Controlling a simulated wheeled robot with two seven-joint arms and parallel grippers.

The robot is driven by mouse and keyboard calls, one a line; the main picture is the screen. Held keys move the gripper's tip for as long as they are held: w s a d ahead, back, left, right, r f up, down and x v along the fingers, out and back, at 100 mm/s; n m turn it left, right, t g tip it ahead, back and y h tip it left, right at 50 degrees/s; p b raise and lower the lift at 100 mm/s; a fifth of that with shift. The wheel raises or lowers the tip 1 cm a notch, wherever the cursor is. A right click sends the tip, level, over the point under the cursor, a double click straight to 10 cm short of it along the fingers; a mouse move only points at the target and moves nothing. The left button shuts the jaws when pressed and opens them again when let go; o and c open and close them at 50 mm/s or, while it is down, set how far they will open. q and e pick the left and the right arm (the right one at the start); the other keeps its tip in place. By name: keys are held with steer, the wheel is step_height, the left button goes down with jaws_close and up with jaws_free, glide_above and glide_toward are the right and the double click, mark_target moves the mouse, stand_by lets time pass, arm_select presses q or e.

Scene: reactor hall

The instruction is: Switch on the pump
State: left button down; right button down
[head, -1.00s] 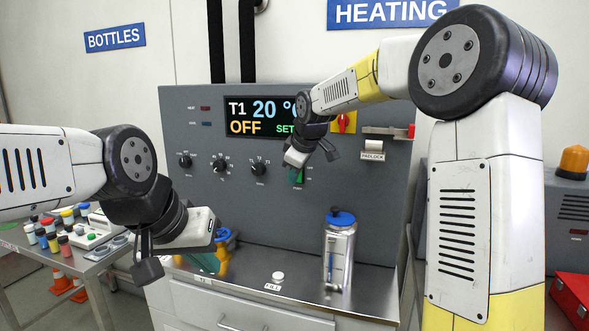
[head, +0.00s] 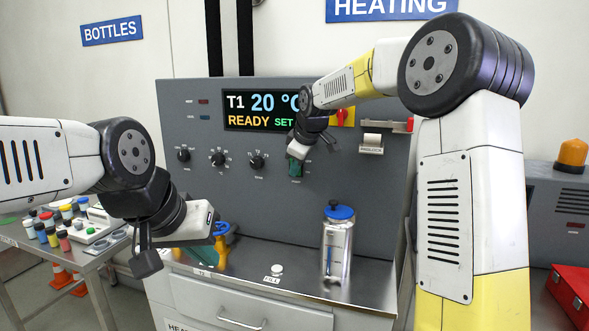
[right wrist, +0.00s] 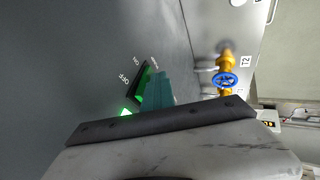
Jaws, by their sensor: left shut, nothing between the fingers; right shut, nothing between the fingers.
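The control panel (head: 215,115) has a display (head: 258,111) reading "T1 20 °C", "READY" and "SET". In the right wrist view a green-lit switch (right wrist: 145,76) sits on the panel beside ON and OFF lettering. The right gripper's shut teal fingers (right wrist: 157,91) are right against or just in front of it and hide part of it; I cannot tell whether they touch. In the head view my right gripper (head: 297,150) is at the panel below the display, covering most of the switch. My left gripper (head: 204,254) is shut and empty over the bench, left of centre.
A glass vessel with a blue lid (head: 338,243) stands on the steel bench. A blue-handled yellow valve (right wrist: 225,79) is near the left gripper. Panel knobs (head: 218,160), a red-yellow switch (head: 343,117) and a padlock holder (head: 371,141) are nearby. Bottles (head: 48,222) stand on the left table.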

steer(key=shift+r, duration=0.9)
